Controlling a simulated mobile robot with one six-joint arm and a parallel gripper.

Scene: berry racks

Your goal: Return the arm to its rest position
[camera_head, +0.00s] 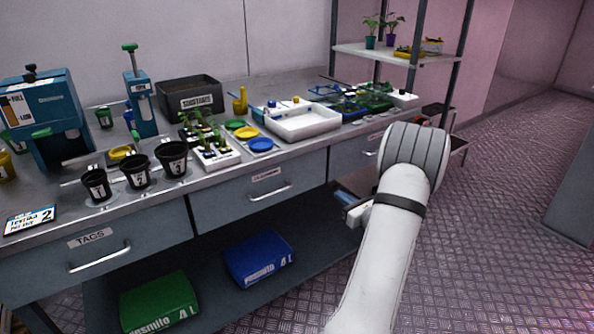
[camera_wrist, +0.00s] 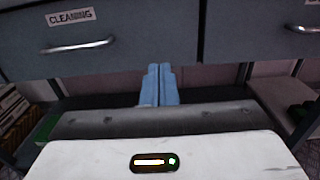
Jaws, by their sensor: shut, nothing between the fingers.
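My gripper shows in the wrist view as two blue fingers (camera_wrist: 159,86) pressed together, with nothing between them. They point at the gap below the drawer marked CLEANING (camera_wrist: 75,38). In the head view my white arm reaches up from the bottom right, and its grey joint stands in front of the bench's right end. Only a small blue and white part of the gripper (camera_head: 350,207) shows there, left of the arm and near the bench front. The fingertips are hard to make out in the head view.
The bench (camera_head: 100,222) carries black pots, seedlings, a white tray (camera_head: 303,124) and blue devices. Its lower shelf holds a green bag (camera_head: 160,300) and a blue bag (camera_head: 258,258). A shelf rack (camera_head: 440,57) stands behind. The floor (camera_head: 490,210) at right is clear.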

